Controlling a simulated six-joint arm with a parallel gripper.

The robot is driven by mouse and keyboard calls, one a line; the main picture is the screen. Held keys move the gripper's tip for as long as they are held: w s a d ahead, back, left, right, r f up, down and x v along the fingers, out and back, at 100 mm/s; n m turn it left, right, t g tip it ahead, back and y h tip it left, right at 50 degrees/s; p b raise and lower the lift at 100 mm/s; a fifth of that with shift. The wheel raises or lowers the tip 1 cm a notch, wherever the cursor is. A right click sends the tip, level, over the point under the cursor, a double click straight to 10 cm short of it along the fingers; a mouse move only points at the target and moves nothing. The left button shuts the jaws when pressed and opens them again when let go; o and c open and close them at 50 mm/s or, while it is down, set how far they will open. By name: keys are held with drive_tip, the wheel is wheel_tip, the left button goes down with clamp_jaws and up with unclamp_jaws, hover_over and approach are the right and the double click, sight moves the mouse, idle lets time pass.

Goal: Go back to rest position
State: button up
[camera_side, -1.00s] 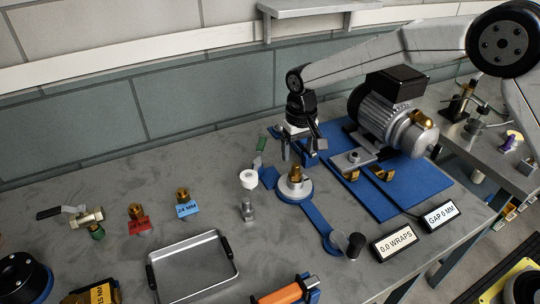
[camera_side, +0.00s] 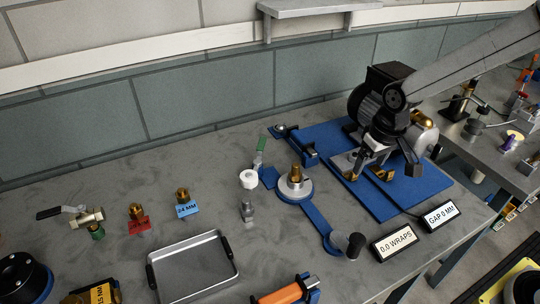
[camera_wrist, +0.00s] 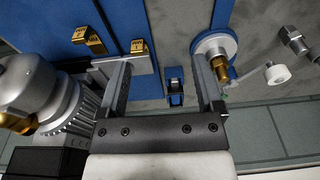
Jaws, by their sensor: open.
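My gripper (camera_side: 388,160) is open and empty in the side view, in front of the grey motor (camera_side: 366,104) and above the blue base plate (camera_side: 402,204). The arm covers much of the motor. In the wrist view my gripper (camera_wrist: 161,88) has its two fingers spread wide. Between and beyond them show a small blue-and-black fixture (camera_wrist: 174,84) and bare bench. The brass fitting on a round grey disc (camera_wrist: 214,46) lies just beyond the right finger, and the motor (camera_wrist: 40,95) is at the left.
A blue crank arm with a brass-topped disc (camera_side: 295,188) stands left of the plate. A white-capped fitting (camera_side: 248,181), metal tray (camera_side: 192,267) and signs (camera_side: 395,242) are on the bench. Small brass blocks (camera_side: 380,173) sit on the plate.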

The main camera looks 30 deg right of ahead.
drive_tip(key=s+d+f+t, duration=0.1)
drive_tip(key=s+d, duration=0.3)
drive_tip(key=s, duration=0.7)
